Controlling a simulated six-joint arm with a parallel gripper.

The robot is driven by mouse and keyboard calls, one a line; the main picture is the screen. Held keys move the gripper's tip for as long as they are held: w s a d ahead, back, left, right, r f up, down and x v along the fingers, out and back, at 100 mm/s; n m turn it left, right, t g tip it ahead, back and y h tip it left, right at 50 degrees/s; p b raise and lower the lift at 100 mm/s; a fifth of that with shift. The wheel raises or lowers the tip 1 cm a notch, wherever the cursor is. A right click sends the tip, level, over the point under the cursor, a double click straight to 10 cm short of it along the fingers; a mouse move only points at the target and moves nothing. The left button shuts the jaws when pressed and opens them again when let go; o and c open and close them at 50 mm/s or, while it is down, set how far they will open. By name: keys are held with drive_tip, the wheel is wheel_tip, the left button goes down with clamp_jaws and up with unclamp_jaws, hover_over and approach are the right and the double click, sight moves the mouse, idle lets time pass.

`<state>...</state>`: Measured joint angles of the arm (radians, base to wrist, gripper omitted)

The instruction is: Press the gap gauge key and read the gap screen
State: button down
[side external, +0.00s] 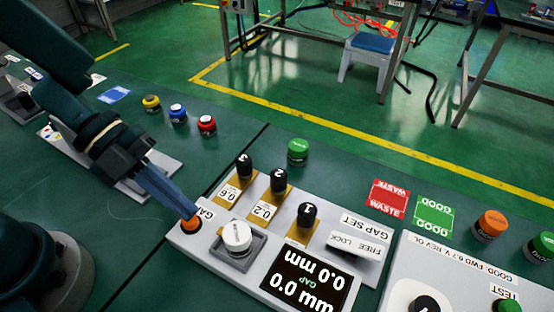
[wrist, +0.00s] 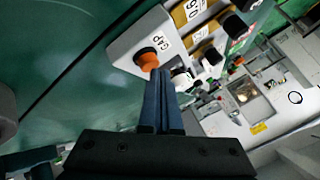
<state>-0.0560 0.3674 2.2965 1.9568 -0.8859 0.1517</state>
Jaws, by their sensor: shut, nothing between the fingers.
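The orange gap gauge key (side external: 190,225) sits at the left corner of a light grey panel, by a label partly covered by my fingers. In the wrist view the orange key (wrist: 147,58) stands next to the label "GAP". My gripper (side external: 192,215) is shut and empty, fingers pointing down with the tips right at the key's top. In the wrist view my fingertips (wrist: 160,72) overlap the key's near edge. I cannot tell whether the key is pressed in.
A white knob (side external: 237,237) stands just right of the key. Black-topped pegs (side external: 279,181) on yellow plates, marked 0.6, 0.2 and 1, rise behind it. A FREE/LOCK lever (side external: 355,245) is further right. Blue, yellow and red buttons (side external: 207,125) stand behind my arm.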

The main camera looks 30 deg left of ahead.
drive_tip(key=shift+r, duration=0.6)
drive_tip(key=shift+r, duration=2.5)
